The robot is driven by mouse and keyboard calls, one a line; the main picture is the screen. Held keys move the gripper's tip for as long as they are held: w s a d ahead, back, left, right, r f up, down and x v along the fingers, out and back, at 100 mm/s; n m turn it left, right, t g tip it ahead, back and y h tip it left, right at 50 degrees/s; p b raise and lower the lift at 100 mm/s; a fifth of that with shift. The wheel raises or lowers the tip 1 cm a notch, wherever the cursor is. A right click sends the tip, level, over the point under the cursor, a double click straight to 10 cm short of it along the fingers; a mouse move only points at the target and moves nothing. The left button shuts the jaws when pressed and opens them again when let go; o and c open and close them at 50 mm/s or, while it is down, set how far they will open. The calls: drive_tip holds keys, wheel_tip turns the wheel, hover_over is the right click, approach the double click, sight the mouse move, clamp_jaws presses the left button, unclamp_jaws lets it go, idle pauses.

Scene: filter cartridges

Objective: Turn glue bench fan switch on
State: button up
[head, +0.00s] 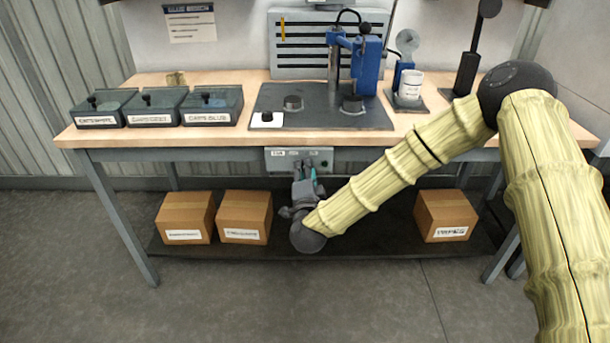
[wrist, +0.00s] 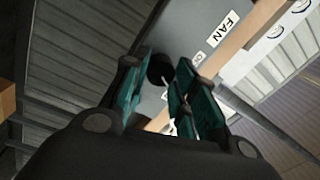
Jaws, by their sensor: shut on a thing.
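The grey fan switch box (head: 320,153) hangs under the front edge of the glue bench (head: 180,140), near its middle. The wrist view shows its white FAN label (wrist: 223,31), with part of another label beside the switch. My gripper (head: 308,172) reaches up to the box from below. In the wrist view my gripper's teal-padded fingers (wrist: 165,68) are shut on the switch (wrist: 159,68), of which a dark round part shows between the fingertips. The fingers hide the rest of the switch, so its on or off position cannot be told.
The bench top carries three lidded bins (head: 155,108), a blue press (head: 365,65) on a dark plate and a white cup (head: 410,86). Cardboard boxes (head: 244,215) stand on the low shelf on both sides of my arm. The floor in front is clear.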

drive_tip(key=shift+f+m, duration=0.1)
drive_tip(key=shift+m, duration=0.7)
drive_tip(key=shift+b, duration=0.3)
drive_tip(key=o, duration=1)
drive_tip(key=shift+o, duration=0.2)
drive_tip(key=s, duration=1.2)
drive_tip(key=shift+d+f, duration=0.2)
drive_tip(key=shift+f, duration=0.2)
